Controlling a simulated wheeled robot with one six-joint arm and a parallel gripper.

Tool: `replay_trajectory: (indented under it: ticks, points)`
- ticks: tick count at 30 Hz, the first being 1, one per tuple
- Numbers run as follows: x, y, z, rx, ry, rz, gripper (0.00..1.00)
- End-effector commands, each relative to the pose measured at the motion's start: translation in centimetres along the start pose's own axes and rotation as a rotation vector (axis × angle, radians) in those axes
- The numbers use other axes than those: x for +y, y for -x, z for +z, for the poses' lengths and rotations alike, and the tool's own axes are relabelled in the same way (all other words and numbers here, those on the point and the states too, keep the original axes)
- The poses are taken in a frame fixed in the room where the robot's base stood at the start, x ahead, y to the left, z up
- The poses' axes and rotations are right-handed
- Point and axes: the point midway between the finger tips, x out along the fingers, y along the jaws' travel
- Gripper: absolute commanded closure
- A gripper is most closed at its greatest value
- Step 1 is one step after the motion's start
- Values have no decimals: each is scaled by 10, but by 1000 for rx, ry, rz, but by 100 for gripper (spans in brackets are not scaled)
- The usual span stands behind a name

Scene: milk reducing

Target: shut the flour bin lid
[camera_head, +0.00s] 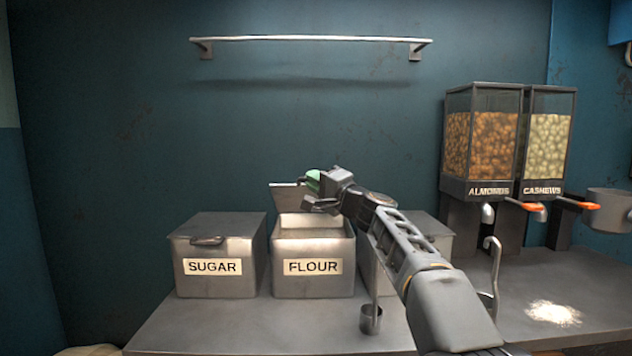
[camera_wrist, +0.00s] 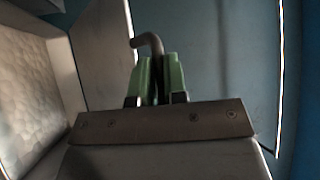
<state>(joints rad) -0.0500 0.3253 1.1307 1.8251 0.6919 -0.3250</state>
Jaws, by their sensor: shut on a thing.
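The flour bin (camera_head: 313,285) is the metal box labelled FLOUR in the middle of the counter. Its lid (camera_head: 288,197) stands raised at the back of the bin, leaving the top open; it also shows in the wrist view (camera_wrist: 104,50) as an upright grey panel. My gripper (camera_head: 314,181), with green fingers, is at the lid's upper right edge. In the wrist view my fingers (camera_wrist: 158,75) are closed together on the lid's bent dark handle (camera_wrist: 150,42). Part of the handle is hidden between the fingers. Pale contents of the bin (camera_wrist: 28,85) show at left there.
The sugar bin (camera_head: 218,250) stands shut on the left. Another bin (camera_head: 430,232) is partly hidden behind my arm. Almond and cashew dispensers (camera_head: 510,140) stand at right. A small cup-shaped ladle (camera_head: 371,320) is at the counter front. White powder (camera_head: 553,313) lies on the right counter.

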Motion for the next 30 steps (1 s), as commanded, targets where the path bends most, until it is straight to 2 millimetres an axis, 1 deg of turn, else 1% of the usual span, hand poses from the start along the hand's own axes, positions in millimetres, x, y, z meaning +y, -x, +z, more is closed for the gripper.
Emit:
replay_trajectory:
  ticks: [1, 2, 3, 5, 13, 17, 20, 30]
  points:
    - [6, 0, -2, 6, -6, 9, 100]
    - [6, 0, -2, 6, -6, 9, 100]
    - [6, 0, -2, 6, -6, 9, 84]
    - [5, 0, -2, 5, -6, 8, 78]
    - [4, 0, -1, 3, -4, 5, 77]
    - [4, 7, -1, 2, -4, 5, 77]
    - [3, 22, -2, 6, -3, 4, 77]
    - [2, 91, -2, 8, -2, 4, 77]
